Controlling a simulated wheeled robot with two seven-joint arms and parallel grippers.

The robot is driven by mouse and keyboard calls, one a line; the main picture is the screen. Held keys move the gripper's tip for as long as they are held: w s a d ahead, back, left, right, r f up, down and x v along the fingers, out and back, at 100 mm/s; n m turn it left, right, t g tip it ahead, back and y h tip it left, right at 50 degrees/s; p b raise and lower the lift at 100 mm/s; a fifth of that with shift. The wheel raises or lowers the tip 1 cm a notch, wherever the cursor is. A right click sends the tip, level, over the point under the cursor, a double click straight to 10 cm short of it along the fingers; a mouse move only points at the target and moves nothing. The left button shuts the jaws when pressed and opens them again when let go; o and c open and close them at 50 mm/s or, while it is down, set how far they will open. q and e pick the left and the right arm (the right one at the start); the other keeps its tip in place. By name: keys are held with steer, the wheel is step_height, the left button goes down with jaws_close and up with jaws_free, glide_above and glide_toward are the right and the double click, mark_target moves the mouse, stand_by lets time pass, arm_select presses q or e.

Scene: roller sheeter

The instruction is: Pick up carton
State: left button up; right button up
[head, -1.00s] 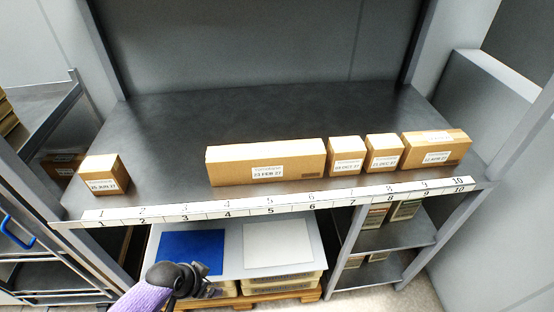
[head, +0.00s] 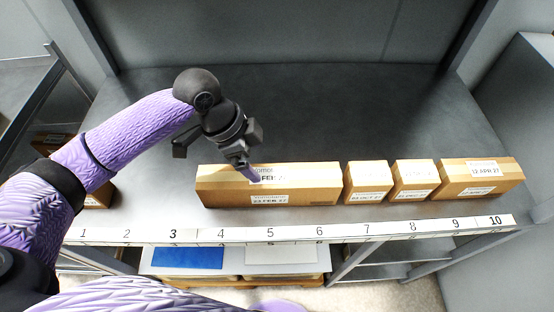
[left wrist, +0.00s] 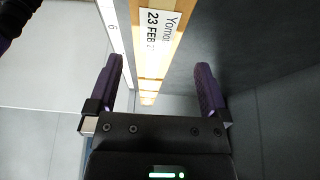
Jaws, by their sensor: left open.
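A long brown carton (head: 320,184) lies on the dark shelf top, with white labels on its top and front; the front one reads 23 FEB 27. My left gripper (head: 247,168) is over the left half of this carton, and a purple finger covers part of its top label. In the left wrist view, the open left gripper (left wrist: 158,78) has the long carton (left wrist: 152,60) running lengthwise through the gap between its fingers. No grip on the carton shows. I cannot tell the exact height of the fingertips above it. My right gripper is not in view.
Three shorter cartons, (head: 368,180), (head: 414,178) and (head: 480,178), stand in a row to the right. Another carton (head: 98,198) at the left is mostly hidden by my arm. A numbered strip (head: 290,233) runs along the shelf's front edge. The shelf behind is clear.

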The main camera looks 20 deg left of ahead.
mark_target(268, 175)
arm_select(q)
steer(key=b+x, duration=0.3)
steer(key=x, duration=0.6)
steer(key=shift+s+d+f, duration=0.15)
steer(key=shift+d+f, duration=0.05)
steer(key=shift+f, duration=0.1)
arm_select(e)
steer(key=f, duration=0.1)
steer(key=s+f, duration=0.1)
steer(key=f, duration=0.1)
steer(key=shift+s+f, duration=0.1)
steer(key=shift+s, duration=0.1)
arm_select(q)
steer(key=shift+c, duration=0.3)
steer(key=shift+r, duration=0.1)
jaws_close()
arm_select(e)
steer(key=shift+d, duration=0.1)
